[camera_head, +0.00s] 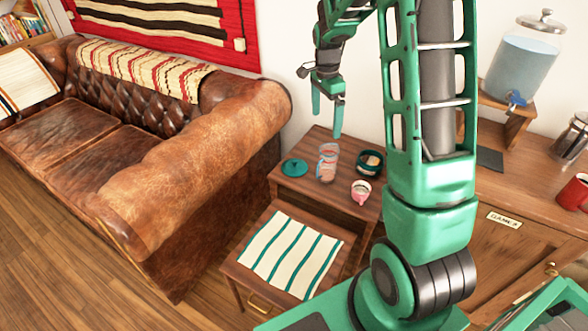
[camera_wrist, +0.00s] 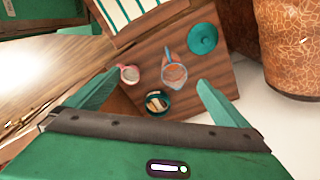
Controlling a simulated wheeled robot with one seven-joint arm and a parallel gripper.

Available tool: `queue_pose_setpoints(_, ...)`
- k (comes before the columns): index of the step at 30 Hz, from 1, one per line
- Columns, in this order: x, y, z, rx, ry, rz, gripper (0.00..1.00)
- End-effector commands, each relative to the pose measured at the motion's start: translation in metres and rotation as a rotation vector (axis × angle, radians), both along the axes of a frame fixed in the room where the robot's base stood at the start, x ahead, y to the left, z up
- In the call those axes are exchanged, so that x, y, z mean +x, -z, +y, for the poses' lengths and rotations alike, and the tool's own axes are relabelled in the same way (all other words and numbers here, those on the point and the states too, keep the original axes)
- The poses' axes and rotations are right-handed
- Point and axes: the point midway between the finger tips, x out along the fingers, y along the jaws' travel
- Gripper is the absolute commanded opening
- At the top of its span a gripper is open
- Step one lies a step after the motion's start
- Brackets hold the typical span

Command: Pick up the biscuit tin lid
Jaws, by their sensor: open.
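The biscuit tin lid, a teal disc with a small knob (camera_head: 294,167), lies on the left part of the small wooden side table. It also shows in the wrist view (camera_wrist: 202,38), apart from the other things. The open round biscuit tin (camera_head: 371,162), dark teal with biscuits inside, stands at the table's right; the wrist view shows it too (camera_wrist: 157,103). My gripper (camera_head: 327,108) is above the table, fingers pointing down, open and empty. In the wrist view its fingers (camera_wrist: 158,82) are spread wide, with the lid beyond the right fingertip.
A pink-and-white cup (camera_head: 361,191) stands in front of the tin. A striped cloth (camera_head: 290,252) covers a lower surface in front. The leather sofa (camera_head: 200,170) borders the left.

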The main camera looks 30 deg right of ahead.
Motion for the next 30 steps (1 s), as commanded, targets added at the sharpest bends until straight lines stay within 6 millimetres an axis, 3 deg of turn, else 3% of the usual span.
queue_pose_setpoints(1, 0.018, 0.018, 0.002, 0.002, 0.049, 0.002, 1.0)
queue_pose_setpoints(6, 0.073, 0.073, 0.01, 0.013, 0.239, -0.012, 1.0)
queue_pose_setpoints(13, 0.127, 0.148, 0.026, 0.036, 0.471, -0.023, 1.0)
queue_pose_setpoints(16, 0.14, 0.171, 0.032, 0.045, 0.54, -0.026, 1.0)
queue_pose_setpoints(20, 0.149, 0.188, 0.037, 0.051, 0.594, -0.028, 1.0)
queue_pose_setpoints(30, 0.151, 0.224, 0.038, 0.052, 0.612, -0.025, 1.0)
